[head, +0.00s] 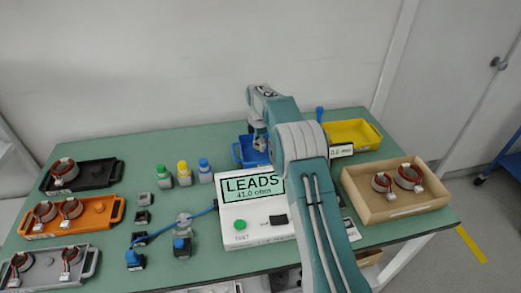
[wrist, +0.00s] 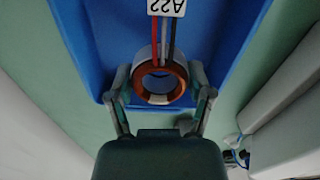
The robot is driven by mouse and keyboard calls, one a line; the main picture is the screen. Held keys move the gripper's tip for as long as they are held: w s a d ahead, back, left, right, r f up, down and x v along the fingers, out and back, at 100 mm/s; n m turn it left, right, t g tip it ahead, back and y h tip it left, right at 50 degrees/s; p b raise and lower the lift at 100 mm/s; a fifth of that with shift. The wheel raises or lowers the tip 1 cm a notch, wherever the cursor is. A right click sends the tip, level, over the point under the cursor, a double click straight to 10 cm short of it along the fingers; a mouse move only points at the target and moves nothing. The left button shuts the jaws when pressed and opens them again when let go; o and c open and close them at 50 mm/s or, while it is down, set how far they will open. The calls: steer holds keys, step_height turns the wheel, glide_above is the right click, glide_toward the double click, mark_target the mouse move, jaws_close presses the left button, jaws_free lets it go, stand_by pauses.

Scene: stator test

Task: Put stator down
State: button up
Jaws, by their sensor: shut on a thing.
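My gripper (wrist: 160,112) is shut on a stator (wrist: 160,66) in the wrist view. In the head view my gripper (head: 260,144) is at the blue bin (head: 237,153) behind the tester, and my arm hides part of the bin.
The tester (head: 257,228) displays LEADS, 41.0 ohm. A yellow bin (head: 368,134) stands right of my arm. A wooden box (head: 405,210) holds two stators. Black (head: 100,178), orange (head: 110,211) and grey (head: 88,263) trays with stators lie at left. Colored-capped bottles (head: 184,174) stand left of the blue bin.

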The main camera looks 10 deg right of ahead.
mark_target(260, 154)
steer(key=shift+w+a+f, duration=0.1)
steer(key=shift+w+f, duration=0.05)
steer(key=shift+f, duration=0.1)
steer(key=f, duration=0.1)
steer(key=d+f, duration=0.1)
steer(key=f, duration=0.1)
steer(key=shift+w+f, duration=0.1)
steer(key=shift+d, duration=0.25)
steer(key=shift+a+f, duration=0.15)
steer(key=shift+a, duration=0.1)
steer(key=o, duration=1.3)
steer(key=shift+a, duration=0.15)
steer(key=shift+c, duration=0.2)
steer(key=shift+a, duration=0.15)
